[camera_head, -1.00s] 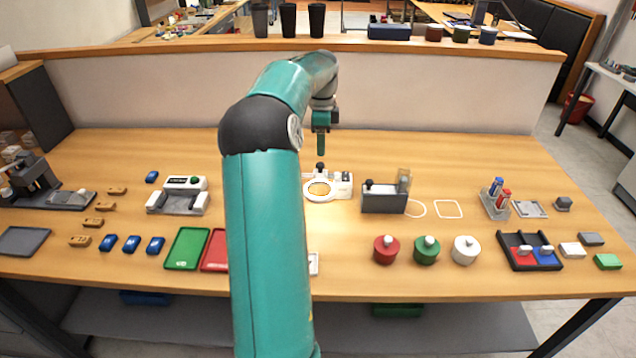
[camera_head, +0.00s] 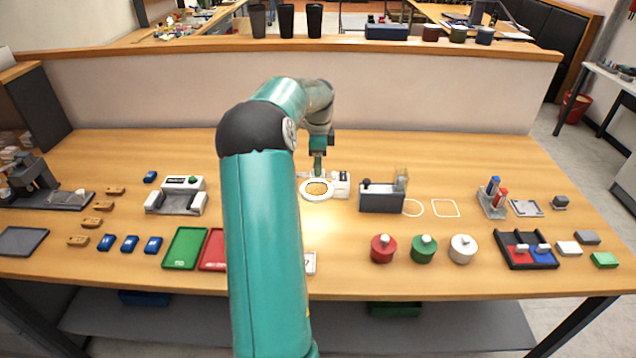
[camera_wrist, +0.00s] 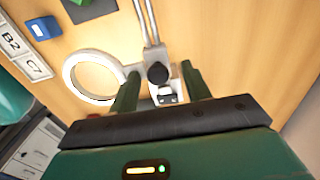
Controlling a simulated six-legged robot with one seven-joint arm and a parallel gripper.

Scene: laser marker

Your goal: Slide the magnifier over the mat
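The magnifier (camera_head: 304,194) is a white ring with a round lens, seen on the table in front of my arm. In the wrist view its ring (camera_wrist: 69,82) is at the left, joined to a carriage with a black knob (camera_wrist: 157,74) on two thin rails. My gripper (camera_head: 317,168) is low over the magnifier's carriage. In the wrist view its green fingers (camera_wrist: 160,82) are apart, one on each side of the knob. Whether they touch it, I cannot tell. The lens shows wood-coloured surface. I cannot clearly make out a mat; my arm hides part of the table.
A grey block device (camera_head: 382,200) stands close to the right of the magnifier. Red (camera_head: 383,250), green (camera_head: 424,250) and white (camera_head: 462,250) knobbed pots stand in front. A green tray (camera_head: 185,248) lies at left. A white labelled card (camera_head: 309,263) shows beside my arm.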

